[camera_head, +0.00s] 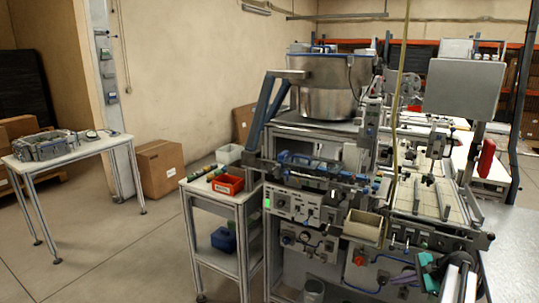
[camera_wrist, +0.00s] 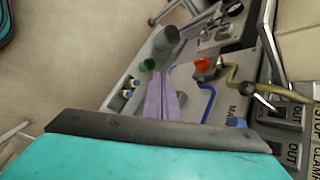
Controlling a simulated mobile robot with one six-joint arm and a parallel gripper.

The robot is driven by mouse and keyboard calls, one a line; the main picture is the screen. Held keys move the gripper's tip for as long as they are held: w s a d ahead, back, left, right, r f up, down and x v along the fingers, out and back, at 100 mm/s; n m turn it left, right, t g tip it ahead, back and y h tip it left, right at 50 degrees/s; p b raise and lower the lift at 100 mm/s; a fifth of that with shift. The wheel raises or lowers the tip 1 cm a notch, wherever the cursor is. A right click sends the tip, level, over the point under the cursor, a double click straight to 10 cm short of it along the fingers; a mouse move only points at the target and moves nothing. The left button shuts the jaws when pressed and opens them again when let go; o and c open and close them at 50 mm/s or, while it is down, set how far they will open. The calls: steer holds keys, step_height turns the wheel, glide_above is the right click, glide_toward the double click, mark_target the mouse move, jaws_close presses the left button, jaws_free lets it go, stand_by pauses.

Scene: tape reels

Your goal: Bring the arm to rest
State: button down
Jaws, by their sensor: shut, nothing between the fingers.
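My gripper (camera_wrist: 158,82) shows in the wrist view as two purple fingers side by side, shut with nothing between them. They extend from a grey bar and a teal body at the bottom of the picture. In the head view my gripper (camera_head: 403,277) is at the lower right, its purple fingers pointing left in front of the machine's lower panel. Teal and dark parts of my arm show beside it. I cannot tell from these views whether the fingertips touch the panel.
The machine (camera_head: 310,205) with a steel bowl (camera_head: 326,88) stands close by. A cream bin (camera_head: 362,226) hangs on its front near my gripper. A red bin (camera_head: 228,184) sits on a side cart. A grey metal surface (camera_head: 513,235) is at the right. Open floor lies at the left.

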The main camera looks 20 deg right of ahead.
steer(key=s+a+f+n+g, duration=0.1)
steer(key=a+f+n+g, duration=0.15)
steer(key=a+f, duration=0.65)
steer(key=s+a+f+n+g, duration=0.25)
steer(key=a+f, duration=0.25)
steer(key=a, duration=0.8)
steer(key=a+f+n+g, duration=0.25)
steer(key=a+f, duration=0.45)
steer(key=a, duration=0.4)
steer(key=s+a+f+n+g+h, duration=0.1)
steer(key=s+a+f+n+g, duration=0.1)
steer(key=s+a, duration=0.4)
steer(key=s+a+f+n+g+h, duration=0.1)
steer(key=s+a+f+n, duration=0.4)
steer(key=s, duration=0.6)
steer(key=s+a+f+n+g+h, duration=0.2)
steer(key=s+a+n, duration=0.4)
steer(key=s, duration=0.3)
steer(key=shift+a+f+g, duration=0.35)
steer(key=shift+a+f, duration=0.3)
steer(key=shift+a, duration=0.2)
steer(key=shift+d, duration=0.1)
